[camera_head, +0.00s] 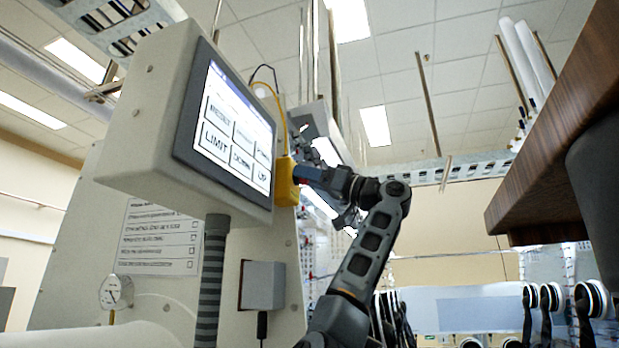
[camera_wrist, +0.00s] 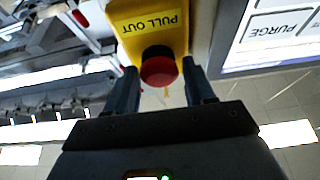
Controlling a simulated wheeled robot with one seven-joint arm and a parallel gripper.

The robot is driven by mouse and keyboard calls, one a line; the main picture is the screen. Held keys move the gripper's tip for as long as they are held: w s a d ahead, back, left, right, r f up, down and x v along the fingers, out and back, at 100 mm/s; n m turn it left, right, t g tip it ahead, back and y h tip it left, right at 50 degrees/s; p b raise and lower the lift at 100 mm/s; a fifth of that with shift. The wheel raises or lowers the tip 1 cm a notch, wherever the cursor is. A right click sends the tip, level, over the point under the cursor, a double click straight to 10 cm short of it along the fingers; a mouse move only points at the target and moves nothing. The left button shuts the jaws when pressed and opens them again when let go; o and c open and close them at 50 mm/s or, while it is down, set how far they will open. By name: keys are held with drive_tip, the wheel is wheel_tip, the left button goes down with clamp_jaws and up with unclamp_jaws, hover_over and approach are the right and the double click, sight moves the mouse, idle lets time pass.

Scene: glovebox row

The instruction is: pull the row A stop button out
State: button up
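The yellow stop button box (camera_wrist: 150,22), labelled PULL OUT, is at the top of the wrist view. Its round red button (camera_wrist: 159,66) faces me. My gripper (camera_wrist: 161,72) is open, with one finger on each side of the red button. Narrow gaps seem to show between the fingers and the button; contact is hard to tell. In the head view the yellow box (camera_head: 287,182) is fixed beside the screen panel, and my gripper (camera_head: 303,174) reaches it from the right. The red button is hidden there.
The grey panel with a touch screen (camera_head: 232,130) stands left of the yellow box, close to my gripper. A yellow cable (camera_head: 281,115) rises from the box. A wooden shelf edge (camera_head: 550,120) overhangs at the right. A grey box (camera_head: 263,286) sits below the panel.

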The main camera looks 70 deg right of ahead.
clamp_jaws()
